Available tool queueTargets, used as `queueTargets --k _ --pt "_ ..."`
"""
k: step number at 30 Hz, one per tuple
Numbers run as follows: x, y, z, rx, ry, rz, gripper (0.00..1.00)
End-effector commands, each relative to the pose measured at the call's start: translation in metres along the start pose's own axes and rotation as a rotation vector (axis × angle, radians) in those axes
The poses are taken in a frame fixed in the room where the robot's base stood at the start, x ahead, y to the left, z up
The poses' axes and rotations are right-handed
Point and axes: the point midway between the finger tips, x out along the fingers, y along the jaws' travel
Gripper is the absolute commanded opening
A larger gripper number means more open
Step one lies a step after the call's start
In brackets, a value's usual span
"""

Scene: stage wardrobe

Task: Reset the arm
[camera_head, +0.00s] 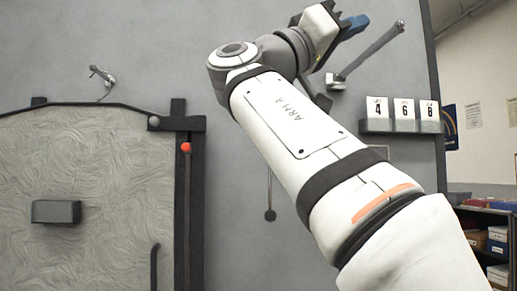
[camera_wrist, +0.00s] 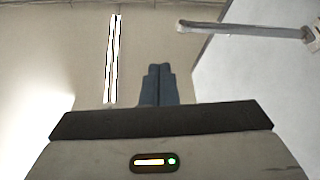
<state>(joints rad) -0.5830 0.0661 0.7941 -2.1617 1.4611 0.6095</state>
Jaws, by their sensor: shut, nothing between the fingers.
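My arm reaches up across the middle of the head view, and my gripper (camera_head: 355,25) is at its upper end, with blue fingers pointing to the right. In the wrist view, the two dark blue fingers of my gripper (camera_wrist: 158,72) stand together in the middle, shut and empty. Nothing touches the fingertips in either view. Part of the wall behind the arm is hidden in the head view.
A grey lever (camera_head: 370,52) sticks out from the wall close to my gripper; a grey bar (camera_wrist: 245,30) shows in the wrist view. Number cards (camera_head: 404,113) stand at right. A patterned panel (camera_head: 85,150), red ball (camera_head: 186,147) and small hook (camera_head: 103,77) are at left.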

Motion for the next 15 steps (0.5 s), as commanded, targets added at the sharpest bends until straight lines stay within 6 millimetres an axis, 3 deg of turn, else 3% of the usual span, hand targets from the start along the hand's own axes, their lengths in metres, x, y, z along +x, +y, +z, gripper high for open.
queueTargets --k 8,15 --pt "0.017 -0.049 0.007 -0.154 -0.045 -0.185 0.0" --pt "0.023 -0.102 0.041 -0.345 -0.138 -0.434 0.0"
